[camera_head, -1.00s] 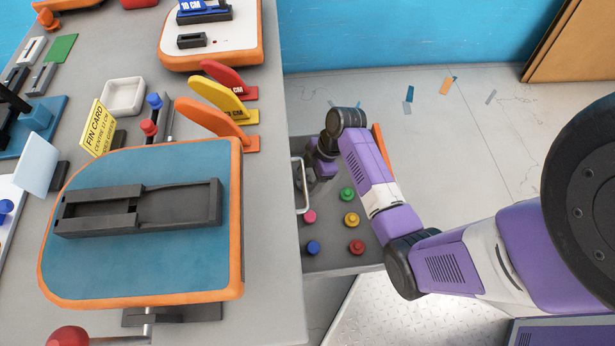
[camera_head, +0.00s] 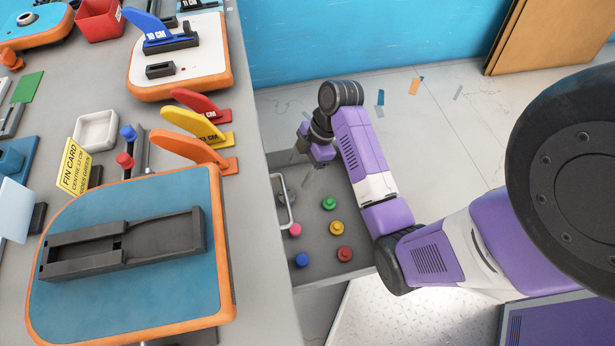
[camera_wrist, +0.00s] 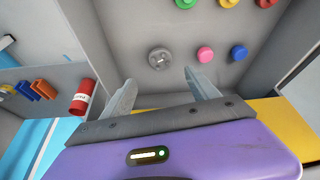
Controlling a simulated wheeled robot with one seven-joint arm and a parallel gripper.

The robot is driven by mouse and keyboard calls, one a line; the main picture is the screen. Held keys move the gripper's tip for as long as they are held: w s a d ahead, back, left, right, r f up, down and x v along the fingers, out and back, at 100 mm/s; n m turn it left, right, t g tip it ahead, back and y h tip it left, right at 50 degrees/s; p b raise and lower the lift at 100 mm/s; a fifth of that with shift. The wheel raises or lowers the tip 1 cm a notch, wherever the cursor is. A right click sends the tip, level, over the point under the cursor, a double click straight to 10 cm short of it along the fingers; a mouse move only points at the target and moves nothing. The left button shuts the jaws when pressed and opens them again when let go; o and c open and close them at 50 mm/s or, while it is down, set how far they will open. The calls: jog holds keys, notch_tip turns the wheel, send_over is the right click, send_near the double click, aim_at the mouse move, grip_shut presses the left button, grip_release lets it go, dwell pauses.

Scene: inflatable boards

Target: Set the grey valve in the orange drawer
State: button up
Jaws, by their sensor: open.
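The grey valve (camera_wrist: 159,59) is a round knob on the grey floor of an open drawer in the wrist view. It lies just beyond and between my fingertips, and no finger touches it. I cannot make it out clearly in the head view. My gripper (camera_wrist: 160,77) is open and empty. In the head view my gripper (camera_head: 306,160) hangs over the far left part of the open drawer (camera_head: 318,272). An orange drawer cannot be picked out with certainty; a yellow-orange surface (camera_wrist: 272,112) shows beneath my gripper in the wrist view.
A pink valve (camera_head: 295,230), a blue valve (camera_head: 302,260), a green valve (camera_head: 328,204), a yellow valve (camera_head: 338,228) and a red valve (camera_head: 345,254) share the drawer. A pale handle (camera_head: 291,212) stands at its left. The counter (camera_head: 262,270) rises beside it.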

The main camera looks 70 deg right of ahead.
jog(key=s+a+f+m+t+h, duration=0.1)
jog(key=s+a+m+t+h, duration=0.15)
jog(key=a, duration=0.45)
jog(key=s+a+f+m+t+h, duration=0.2)
jog(key=s+a+m, duration=0.2)
jog(key=a, duration=0.3)
jog(key=s+a+r+m+t, duration=0.1)
jog(key=s+a+r+t, duration=0.1)
jog(key=r, duration=0.6)
jog(key=s+a+r+m+t+y, duration=0.1)
jog(key=s+a+r+t, duration=0.2)
jog(key=r, duration=0.5)
jog(key=s+a+r+m+t, duration=0.1)
jog(key=s+a+r+t, duration=0.1)
jog(key=s+r, duration=0.3)
notch_tip(320, 180, up, 3)
jog(key=shift+a+r+p, duration=0.15)
jog(key=shift+r+p, duration=0.05)
jog(key=shift+p, duration=0.2)
